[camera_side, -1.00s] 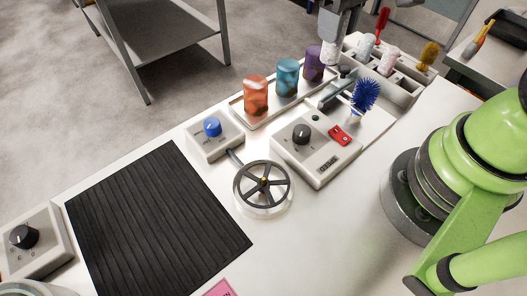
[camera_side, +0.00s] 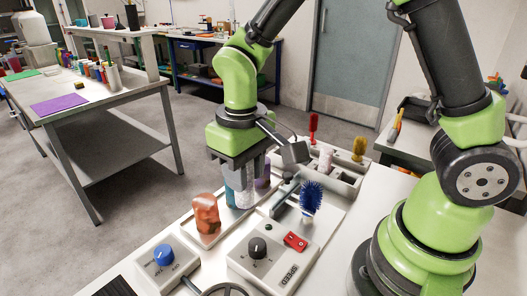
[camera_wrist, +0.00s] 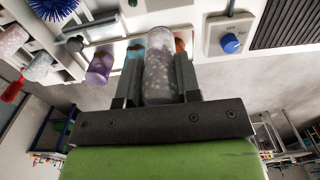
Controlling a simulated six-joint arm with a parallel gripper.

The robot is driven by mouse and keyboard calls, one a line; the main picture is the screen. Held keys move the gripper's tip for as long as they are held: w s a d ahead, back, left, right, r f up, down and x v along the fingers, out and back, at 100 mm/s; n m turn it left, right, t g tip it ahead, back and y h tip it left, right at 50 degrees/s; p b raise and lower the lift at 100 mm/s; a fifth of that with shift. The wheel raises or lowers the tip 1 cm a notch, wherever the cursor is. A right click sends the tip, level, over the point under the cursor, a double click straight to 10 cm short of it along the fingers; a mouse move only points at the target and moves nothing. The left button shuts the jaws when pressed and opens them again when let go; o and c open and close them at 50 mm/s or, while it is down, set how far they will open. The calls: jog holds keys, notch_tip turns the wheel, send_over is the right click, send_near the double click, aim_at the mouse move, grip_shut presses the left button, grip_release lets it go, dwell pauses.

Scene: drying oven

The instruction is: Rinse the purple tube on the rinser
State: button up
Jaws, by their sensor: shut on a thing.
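The purple tube (camera_side: 263,176) stands in the white tray, partly hidden behind my gripper in the side view. It shows clearly in the wrist view (camera_wrist: 101,66), left of my fingers and apart from them. My gripper (camera_side: 240,188) points down over the tray and is shut on a pale speckled tube (camera_wrist: 159,76). A teal tube (camera_wrist: 137,47) is partly hidden behind the held one. An orange tube (camera_side: 206,215) stands at the tray's near end. A dark spoked wheel (camera_side: 226,290), perhaps the rinser, is cut off at the bottom edge beside a blue-knob box (camera_side: 164,257).
A control box (camera_side: 262,252) with a black knob and red switch stands right of the tray (camera_side: 201,240). A blue brush (camera_side: 311,196) rises behind it. A pale rack (camera_side: 345,186) holds a pinkish tube, a red brush and a yellow brush.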

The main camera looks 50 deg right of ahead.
jog(key=shift+s+a+f, duration=1.05)
jog(key=shift+s+a, duration=0.05)
jog(key=shift+a, duration=1.05)
jog(key=shift+s+a+f, duration=1)
jog(key=shift+s+a, duration=0.1)
jog(key=shift+a, duration=1.05)
jog(key=shift+s+a+f, duration=1.05)
jog(key=shift+s+a, duration=0.05)
jog(key=shift+a, duration=1.05)
jog(key=shift+f, duration=0.15)
jog(key=shift+f, duration=0.85)
jog(key=shift+f, duration=0.85)
jog(key=shift+r, duration=1.95)
